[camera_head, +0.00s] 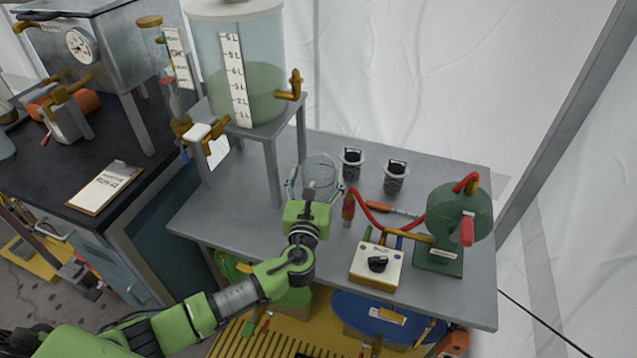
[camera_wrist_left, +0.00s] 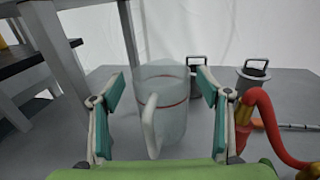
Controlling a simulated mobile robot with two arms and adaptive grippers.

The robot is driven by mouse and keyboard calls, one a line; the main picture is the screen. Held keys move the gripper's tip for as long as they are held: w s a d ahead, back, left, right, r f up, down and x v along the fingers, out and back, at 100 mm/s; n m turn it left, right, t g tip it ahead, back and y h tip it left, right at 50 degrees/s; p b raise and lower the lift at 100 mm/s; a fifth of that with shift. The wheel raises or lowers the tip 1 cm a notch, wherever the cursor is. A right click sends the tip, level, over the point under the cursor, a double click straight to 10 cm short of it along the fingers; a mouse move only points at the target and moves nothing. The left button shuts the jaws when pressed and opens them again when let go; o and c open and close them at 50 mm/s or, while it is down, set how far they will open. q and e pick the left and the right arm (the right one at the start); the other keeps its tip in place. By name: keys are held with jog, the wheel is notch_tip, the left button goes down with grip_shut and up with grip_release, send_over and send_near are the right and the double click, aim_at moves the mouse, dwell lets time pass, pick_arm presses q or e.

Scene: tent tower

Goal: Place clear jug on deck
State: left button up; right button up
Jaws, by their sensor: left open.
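The clear jug (camera_head: 319,171) stands upright on the grey deck (camera_head: 238,229), behind my left gripper in the head view. In the left wrist view the jug (camera_wrist_left: 172,108) shows a red line around its body and a pale handle (camera_wrist_left: 150,125) facing me. My left gripper (camera_head: 314,190) is open. Its fingers (camera_wrist_left: 162,88) stand to the left and right of the jug, with visible gaps on both sides. The gripper hides the jug's lower part in the head view. My right gripper is not in view.
Two dark-and-grey canisters (camera_head: 396,176) stand behind and right of the jug. A red hose (camera_head: 378,221), a white switch box (camera_head: 376,265) and a green pump (camera_head: 460,222) are at the right. A large tank (camera_head: 262,90) on a stand is at the left. The deck's front left is clear.

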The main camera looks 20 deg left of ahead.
pick_arm(q)
jog(key=shift+w, duration=0.5)
jog(key=c, duration=1.3)
jog(key=shift+c, duration=0.6)
jog(key=shift+r, duration=0.1)
